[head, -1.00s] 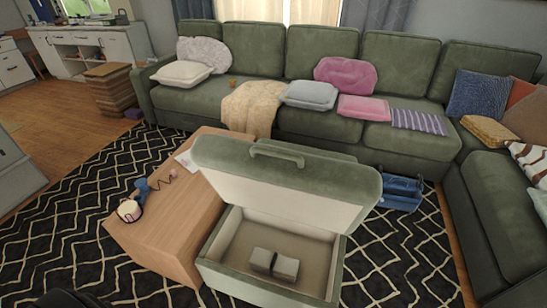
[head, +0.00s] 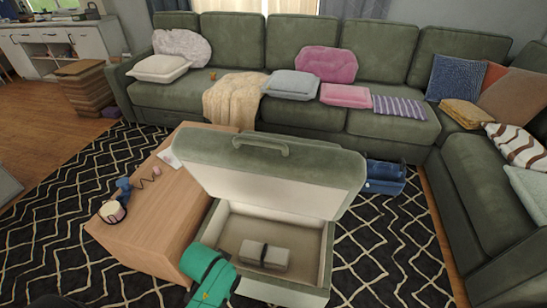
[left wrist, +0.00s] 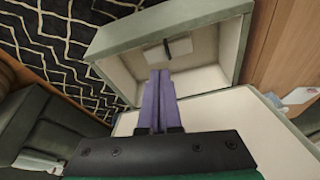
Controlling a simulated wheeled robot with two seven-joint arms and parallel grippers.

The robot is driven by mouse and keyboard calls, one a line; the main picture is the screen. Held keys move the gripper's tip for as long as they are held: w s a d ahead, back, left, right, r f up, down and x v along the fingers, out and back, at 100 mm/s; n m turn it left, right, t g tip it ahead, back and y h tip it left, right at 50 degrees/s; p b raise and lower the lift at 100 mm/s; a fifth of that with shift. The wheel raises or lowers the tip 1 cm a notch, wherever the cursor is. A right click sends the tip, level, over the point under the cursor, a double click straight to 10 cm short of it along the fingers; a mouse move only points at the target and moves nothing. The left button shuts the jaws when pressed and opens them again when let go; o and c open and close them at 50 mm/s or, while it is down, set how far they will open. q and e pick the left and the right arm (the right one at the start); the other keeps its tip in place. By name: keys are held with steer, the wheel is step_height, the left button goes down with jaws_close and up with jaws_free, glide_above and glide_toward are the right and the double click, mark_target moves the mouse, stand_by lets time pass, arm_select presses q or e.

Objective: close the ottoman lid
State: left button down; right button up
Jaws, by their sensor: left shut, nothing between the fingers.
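The green ottoman (head: 275,292) stands open on the rug, and its pale inner wall shows in the left wrist view (left wrist: 120,70). Its lid (head: 270,153) is raised and tilted over the far part of the box, pale underside towards me, with a green handle (head: 262,145) on its top edge. The pale underside also shows in the left wrist view (left wrist: 215,125). My left gripper (left wrist: 158,74) is shut and empty, its purple fingers pointing towards the box. In the head view my green left arm end is at the box's left front; the fingers are hard to make out. My right gripper is out of view.
A grey bundle with a dark strap (head: 264,255) lies inside the box. A wooden table (head: 150,215) stands close on the left, with a headset-like item (head: 112,211) on it. A blue bin (head: 385,178) is behind right. The sectional (head: 300,110) wraps behind and right.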

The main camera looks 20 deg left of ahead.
arm_select(q)
steer(key=w+d+r+n+t+y, duration=0.1)
steer(key=w+d+r+t, duration=0.3)
steer(key=w+r, duration=1)
steer(key=w+d+r+n+t, duration=0.15)
steer(key=w+r+t, duration=0.65)
steer(key=r, duration=1.1)
steer(key=g, duration=0.1)
glide_above(274, 144)
steer(key=w, duration=0.2)
step_height(274, 144, down, 3)
steer(key=s+f, duration=0.1)
steer(key=f+p, duration=0.1)
steer(key=f, duration=0.1)
steer(key=shift+s, duration=0.35)
steer(key=shift+s+f, duration=0.1)
steer(key=shift+s, duration=0.15)
steer(key=shift+w+f, duration=0.1)
steer(key=shift+f, duration=0.05)
